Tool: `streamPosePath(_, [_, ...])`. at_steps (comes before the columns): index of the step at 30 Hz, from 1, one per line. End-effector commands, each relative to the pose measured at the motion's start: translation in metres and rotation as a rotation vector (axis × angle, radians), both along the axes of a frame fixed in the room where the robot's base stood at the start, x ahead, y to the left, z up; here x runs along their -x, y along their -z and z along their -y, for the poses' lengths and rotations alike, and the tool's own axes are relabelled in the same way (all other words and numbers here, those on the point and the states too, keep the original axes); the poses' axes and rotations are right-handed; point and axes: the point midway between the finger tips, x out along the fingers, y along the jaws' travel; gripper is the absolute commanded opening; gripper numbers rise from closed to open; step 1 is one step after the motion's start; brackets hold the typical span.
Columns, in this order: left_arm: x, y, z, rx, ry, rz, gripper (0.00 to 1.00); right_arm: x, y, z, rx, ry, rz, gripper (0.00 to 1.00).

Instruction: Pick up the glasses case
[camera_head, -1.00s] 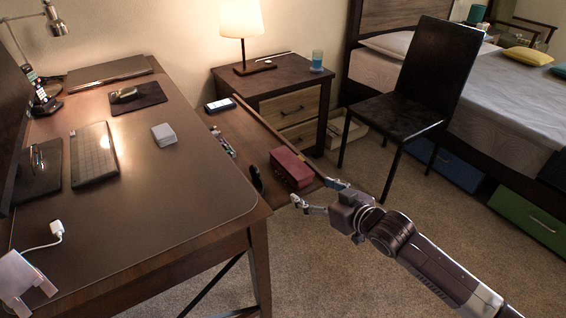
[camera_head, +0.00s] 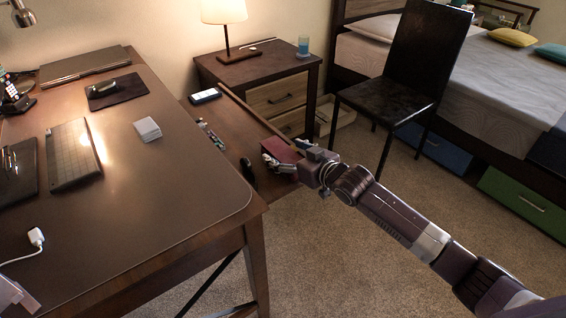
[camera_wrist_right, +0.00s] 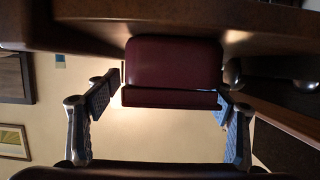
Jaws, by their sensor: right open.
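The glasses case (camera_head: 282,149) is a dark red box lying in the pull-out tray at the desk's right side. My right gripper (camera_head: 283,155) is at the case's near right end in the head view, and partly hides it. In the right wrist view the case (camera_wrist_right: 173,72) is between the two spread fingers of the gripper (camera_wrist_right: 166,104), one on each side. The fingers are open; I cannot tell whether either touches the case. My left gripper is not clearly seen; only a pale part of mine shows at the lower left corner.
The tray (camera_head: 228,138) also holds a phone (camera_head: 205,96), several small items and a dark object (camera_head: 248,171) left of the case. The desk (camera_head: 150,210) is on the left. A nightstand (camera_head: 258,72) stands behind, and a black chair (camera_head: 405,80) stands to the right.

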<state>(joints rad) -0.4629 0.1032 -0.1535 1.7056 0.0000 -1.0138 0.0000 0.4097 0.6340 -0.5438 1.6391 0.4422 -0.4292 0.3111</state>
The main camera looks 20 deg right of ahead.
Motion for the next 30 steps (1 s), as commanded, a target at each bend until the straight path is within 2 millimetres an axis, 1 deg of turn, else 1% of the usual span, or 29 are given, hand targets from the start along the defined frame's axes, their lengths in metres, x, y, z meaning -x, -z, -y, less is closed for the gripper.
streamPosePath(7, [0.0,-0.002,0.0,-0.001,0.0,0.0,0.14,-0.002,0.0,-0.001,0.0,0.0,0.0,0.75])
streamPosePath(18, [-0.001,-0.001,0.0,-0.001,0.0,0.001,0.14,-0.001,0.0,0.0,0.0,0.0,0.0,0.34])
streamPosePath(20, [-0.001,-0.001,0.0,-0.001,0.0,0.001,0.14,-0.001,0.001,0.0,0.0,0.0,-0.001,0.28])
streamPosePath(26, [-0.001,-0.002,0.0,-0.001,0.0,0.001,0.14,-0.001,-0.001,0.0,0.0,0.0,0.001,0.28])
streamPosePath(29, [-0.001,-0.003,0.0,0.0,0.0,0.004,0.14,-0.002,-0.007,0.0,-0.001,0.0,0.002,0.28])
streamPosePath(30, [0.0,0.0,0.0,0.0,0.0,0.001,0.14,-0.002,-0.012,0.0,-0.001,0.0,0.002,0.28])
